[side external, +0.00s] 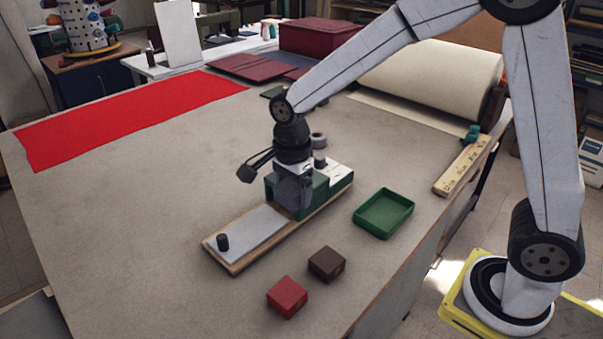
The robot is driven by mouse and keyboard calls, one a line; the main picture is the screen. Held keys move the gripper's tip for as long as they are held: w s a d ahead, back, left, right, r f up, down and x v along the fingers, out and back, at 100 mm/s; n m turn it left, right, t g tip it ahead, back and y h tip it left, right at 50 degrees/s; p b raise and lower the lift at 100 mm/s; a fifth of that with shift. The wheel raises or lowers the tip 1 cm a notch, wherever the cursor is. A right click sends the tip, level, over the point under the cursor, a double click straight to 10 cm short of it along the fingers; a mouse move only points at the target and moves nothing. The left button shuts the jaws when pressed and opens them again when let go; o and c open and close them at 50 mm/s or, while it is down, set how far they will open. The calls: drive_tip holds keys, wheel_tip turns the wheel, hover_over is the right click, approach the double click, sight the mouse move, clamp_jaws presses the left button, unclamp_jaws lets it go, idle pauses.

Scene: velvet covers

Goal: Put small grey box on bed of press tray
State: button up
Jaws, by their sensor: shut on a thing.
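The press tray is a long wooden board with a pale grey bed (250,236) and a green body (318,196) at its far right end. A small dark cylinder (222,242) stands at the bed's near left end. My gripper (293,192) points down over the place where the bed meets the green body. It is shut on the small grey box, whose outline I cannot clearly separate from the grey fingers. I cannot tell whether the box touches the bed. The middle of the bed is bare.
A red box (287,297) and a dark brown box (327,264) sit in front of the press. An empty green tray (384,213) lies to its right. A wooden ruler (463,166), a cream roll (437,78) and red cloth (130,115) lie farther off.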

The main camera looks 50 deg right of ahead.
drive_tip(key=w+f, duration=0.2)
drive_tip(key=w, duration=0.2)
hover_over(263, 221)
drive_tip(key=shift+s+f, duration=0.15)
drive_tip(key=shift+f, duration=1.15)
drive_tip(key=shift+s+f, duration=0.15)
drive_tip(key=shift+f, duration=1.1)
drive_tip(key=shift+w+f, duration=0.25)
drive_tip(key=shift+f, duration=1.6)
drive_tip(key=shift+f, duration=0.15)
drive_tip(key=o, duration=1)
drive_tip(key=shift+o, duration=0.2)
